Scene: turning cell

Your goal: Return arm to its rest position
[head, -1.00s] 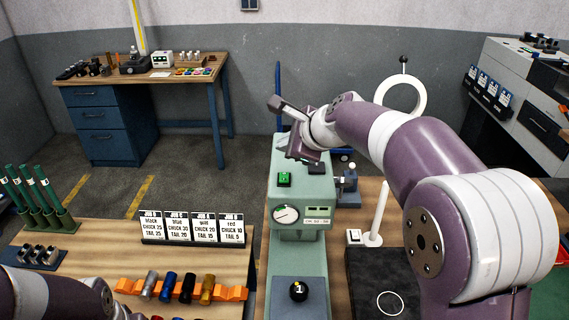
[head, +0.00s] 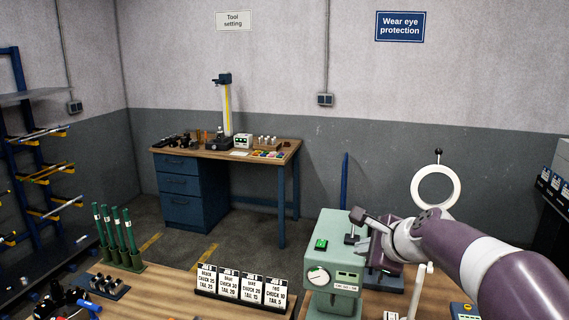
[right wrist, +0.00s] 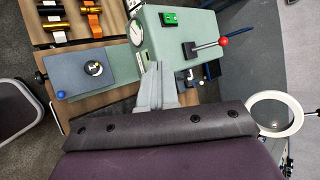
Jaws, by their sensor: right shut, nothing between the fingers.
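My right arm comes in from the lower right of the head view. Its right gripper (head: 356,214) is at the upper right side of the green machine (head: 328,260), with its fingers pointing left. In the right wrist view the right gripper (right wrist: 155,68) has its fingers together with nothing between them. They point toward the green machine (right wrist: 175,48), beside its dial and green button. I cannot tell the exact gap to the machine. A lever with a red knob (right wrist: 223,41) is to the right of the fingers. My left gripper is not in view.
A white ring (head: 436,170) on a stand rises behind my right arm; it also shows in the right wrist view (right wrist: 297,110). Job cards (head: 240,287) and green rods (head: 118,228) stand on the front bench. A desk (head: 180,195) is at the back wall.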

